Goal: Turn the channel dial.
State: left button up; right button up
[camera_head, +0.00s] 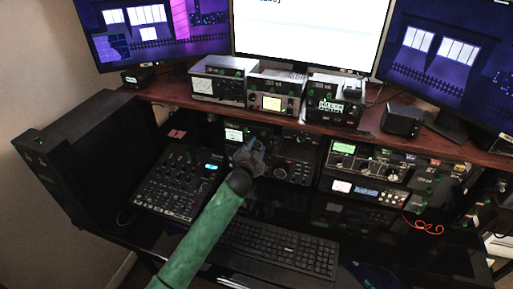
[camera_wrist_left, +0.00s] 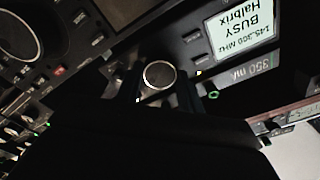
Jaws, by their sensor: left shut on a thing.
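A round dark dial with a silver rim (camera_wrist_left: 158,75) sits on a black radio panel in the left wrist view. I take it as the channel dial. My left gripper (camera_wrist_left: 158,88) has its dark fingers on either side of the dial and is shut on it. In the head view my left gripper (camera_head: 249,154) is at the radio stack under the wooden shelf, and it hides the dial there. A lit white display (camera_wrist_left: 245,28) beside the dial reads "BUSY", "Halbrix" and "145.300 MHz", upside down. My right gripper is not in view.
A mixer (camera_head: 180,182) lies left of my arm and a keyboard (camera_head: 278,248) lies below it. More radios (camera_head: 365,160) stand to the right, with a red cable (camera_head: 425,226). A larger knob (camera_wrist_left: 30,30) shows at the wrist view's upper left. The wooden shelf (camera_head: 215,106) overhangs.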

pick_arm(q)
jog(key=shift+m, duration=1)
jog(key=o, duration=1)
jog(key=shift+s, duration=0.1)
